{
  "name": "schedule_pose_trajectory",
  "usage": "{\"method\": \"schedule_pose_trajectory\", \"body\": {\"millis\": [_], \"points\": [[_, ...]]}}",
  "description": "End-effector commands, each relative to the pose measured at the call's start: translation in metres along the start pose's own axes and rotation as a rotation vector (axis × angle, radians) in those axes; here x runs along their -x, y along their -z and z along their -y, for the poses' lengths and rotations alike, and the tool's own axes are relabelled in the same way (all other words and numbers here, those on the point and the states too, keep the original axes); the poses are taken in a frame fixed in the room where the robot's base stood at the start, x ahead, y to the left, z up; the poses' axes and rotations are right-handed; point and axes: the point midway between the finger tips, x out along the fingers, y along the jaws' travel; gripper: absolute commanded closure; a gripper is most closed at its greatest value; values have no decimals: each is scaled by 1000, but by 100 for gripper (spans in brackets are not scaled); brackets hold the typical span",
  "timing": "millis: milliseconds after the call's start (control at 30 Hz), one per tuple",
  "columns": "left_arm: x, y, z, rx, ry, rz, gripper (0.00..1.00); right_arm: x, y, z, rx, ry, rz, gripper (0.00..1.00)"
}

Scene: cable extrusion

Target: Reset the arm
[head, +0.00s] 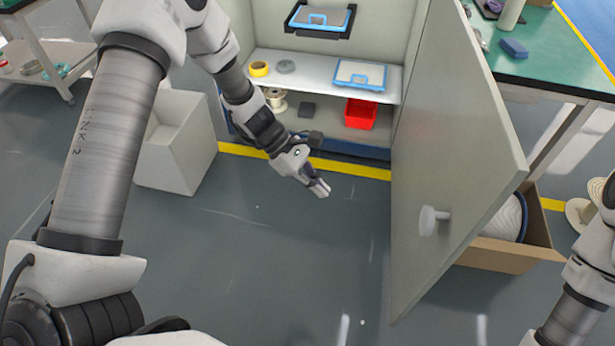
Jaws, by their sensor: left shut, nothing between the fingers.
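My left arm comes in from the left and reaches toward the middle of the head view. My left gripper (319,188) is shut and empty. It hangs above the grey floor, in front of the open cabinet (330,147), and touches nothing that I can see. Part of my right arm shows at the lower right edge; its gripper is out of the picture.
The cabinet door (450,170) stands open to the right, with a round knob (432,220). The shelves hold a red bin (360,114), a blue-edged case (360,75) and yellow tape (259,69). A grey bin (178,150) stands left; a cardboard box (512,250) stands right.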

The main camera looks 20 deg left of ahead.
Motion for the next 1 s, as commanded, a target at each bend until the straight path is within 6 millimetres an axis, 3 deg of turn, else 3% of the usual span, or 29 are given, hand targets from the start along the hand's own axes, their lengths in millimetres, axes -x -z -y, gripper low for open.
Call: {"method": "schedule_pose_trajectory", "body": {"millis": [100,233,433,533,567,667,767,867,900,1000], "points": [[18,-1,2,2,-1,2,100,2,0,0,0,0,0,60],[24,0,4,1,0,0,100,2,0,0,0,0,0,60],[22,1,5,5,5,0,100,3,0,0,0,0,0,60],[5,12,20,31,54,-10,100,6,0,0,0,0,0,60],[-4,16,31,44,85,-15,100,8,0,0,0,0,0,60],[-37,31,92,73,246,-48,100,13,0,0,0,0,0,60],[-58,65,174,-1,439,-185,100,17,0,0,0,0,0,60],[-59,106,257,-242,640,-346,100,22,0,0,0,0,0,60],[-54,122,285,-400,712,-402,100,24,0,0,0,0,0,60],[-47,144,307,-817,776,-480,100,25,0,0,0,0,0,60]]}}
